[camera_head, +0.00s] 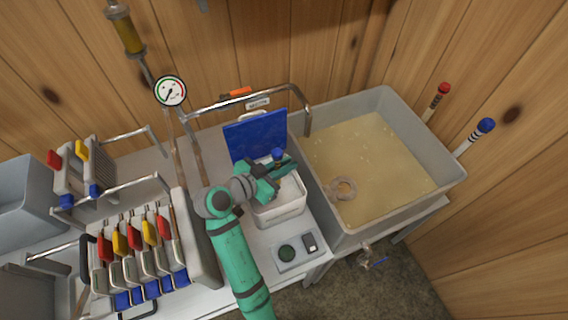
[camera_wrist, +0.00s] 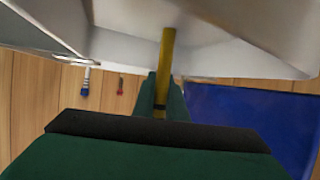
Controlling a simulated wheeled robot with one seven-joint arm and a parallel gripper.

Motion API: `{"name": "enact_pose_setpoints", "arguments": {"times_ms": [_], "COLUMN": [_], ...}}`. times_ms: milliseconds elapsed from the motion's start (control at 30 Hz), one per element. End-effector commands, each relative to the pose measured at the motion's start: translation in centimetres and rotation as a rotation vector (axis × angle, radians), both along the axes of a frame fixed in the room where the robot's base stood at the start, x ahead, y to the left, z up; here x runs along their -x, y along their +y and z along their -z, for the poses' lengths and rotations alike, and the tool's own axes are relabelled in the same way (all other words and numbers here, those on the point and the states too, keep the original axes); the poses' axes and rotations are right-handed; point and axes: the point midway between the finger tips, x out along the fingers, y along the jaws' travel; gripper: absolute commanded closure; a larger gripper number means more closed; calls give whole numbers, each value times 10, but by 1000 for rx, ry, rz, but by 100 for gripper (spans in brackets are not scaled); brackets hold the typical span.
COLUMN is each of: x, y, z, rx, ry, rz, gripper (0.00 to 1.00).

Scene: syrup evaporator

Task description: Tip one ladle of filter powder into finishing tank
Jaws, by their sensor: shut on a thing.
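The finishing tank (camera_head: 443,178) is a large grey basin at the right in the head view, holding cloudy tan liquid. A white tub (camera_head: 280,213) with its blue lid (camera_head: 256,136) standing open is just left of it. My green gripper (camera_head: 279,170) is over the tub's opening. In the wrist view my gripper (camera_wrist: 162,92) is shut on a thin yellow handle (camera_wrist: 166,58), which looks like the ladle's. A blue knob (camera_head: 277,153) shows at the gripper in the head view. The ladle's bowl and the powder are hidden.
A pale ring (camera_head: 343,188) shows in the tank near its left wall. A metal rail (camera_head: 236,101) and a gauge (camera_head: 171,91) stand behind the tub. A small scale (camera_head: 297,251) lies in front. Colour-tagged plates (camera_head: 135,254) fill the left.

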Motion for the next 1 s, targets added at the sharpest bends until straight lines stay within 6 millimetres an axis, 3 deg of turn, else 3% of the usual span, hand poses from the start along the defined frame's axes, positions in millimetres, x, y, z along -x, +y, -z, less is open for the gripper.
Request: {"name": "enact_pose_setpoints", "arguments": {"times_ms": [1000], "x": [-1], "y": [2], "z": [-93], "rx": [3], "ry": [-13], "rz": [-2], "gripper": [100]}}
